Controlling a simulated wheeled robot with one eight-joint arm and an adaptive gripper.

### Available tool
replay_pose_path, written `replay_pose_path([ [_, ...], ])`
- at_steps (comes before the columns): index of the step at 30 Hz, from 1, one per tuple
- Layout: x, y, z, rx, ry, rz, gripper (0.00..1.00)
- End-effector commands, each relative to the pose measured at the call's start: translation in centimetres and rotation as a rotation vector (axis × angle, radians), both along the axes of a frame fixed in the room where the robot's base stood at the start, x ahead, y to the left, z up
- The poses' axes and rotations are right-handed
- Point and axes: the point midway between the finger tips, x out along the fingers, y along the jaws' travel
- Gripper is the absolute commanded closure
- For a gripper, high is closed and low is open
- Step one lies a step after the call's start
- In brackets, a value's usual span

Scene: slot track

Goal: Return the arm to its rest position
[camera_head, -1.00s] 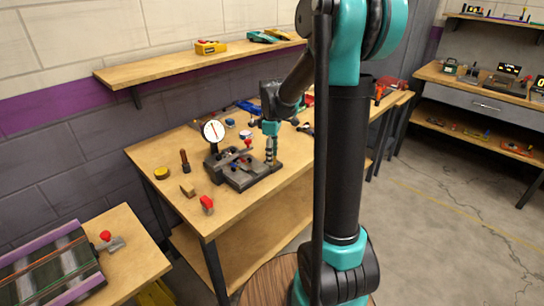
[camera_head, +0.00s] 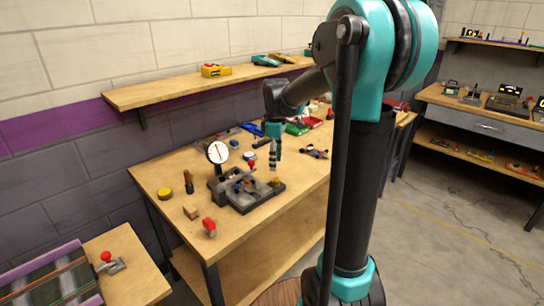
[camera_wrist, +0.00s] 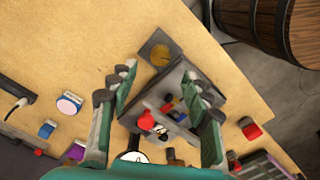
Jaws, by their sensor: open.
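My gripper (camera_head: 274,160) hangs fingers-down over the right end of a dark grey fixture (camera_head: 256,202) on the wooden workbench (camera_head: 160,207). In the wrist view my gripper (camera_wrist: 160,76) has its green-and-black fingers spread wide, with nothing held between them. The fixture (camera_wrist: 215,92) lies below and between the fingers there, apparently apart from them. It shows a round brass-coloured recess (camera_wrist: 160,55), a red knob (camera_wrist: 146,121) and small blue and red parts. My arm's column covers the bench's right part in the head view.
A dial gauge (camera_head: 217,152) stands at the fixture's left. A yellow roll (camera_head: 165,193), a screwdriver (camera_head: 188,182), a wooden block (camera_head: 191,212) and a red-topped item (camera_head: 209,227) lie nearby. A wall shelf (camera_head: 190,84) runs behind. A wooden barrel (camera_wrist: 270,25) stands beside the bench.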

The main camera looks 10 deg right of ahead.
Motion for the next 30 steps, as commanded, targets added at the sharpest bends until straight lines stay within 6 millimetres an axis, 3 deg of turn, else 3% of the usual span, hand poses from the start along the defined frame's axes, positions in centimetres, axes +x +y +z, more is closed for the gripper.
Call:
replay_pose_path([
  [5, -2.6, -0.7, -1.2, 0.007, -0.041, -0.128, 0.51],
  [15, -14.7, -3.3, -8.0, 0.101, -0.228, -0.751, 0.51],
  [21, -20.1, -4.0, -11.4, 0.180, -0.301, -1.029, 0.51],
  [25, -21.7, -4.2, -12.5, 0.209, -0.321, -1.115, 0.51],
  [30, -22.0, -4.2, -12.7, 0.218, -0.327, -1.140, 0.51],
])
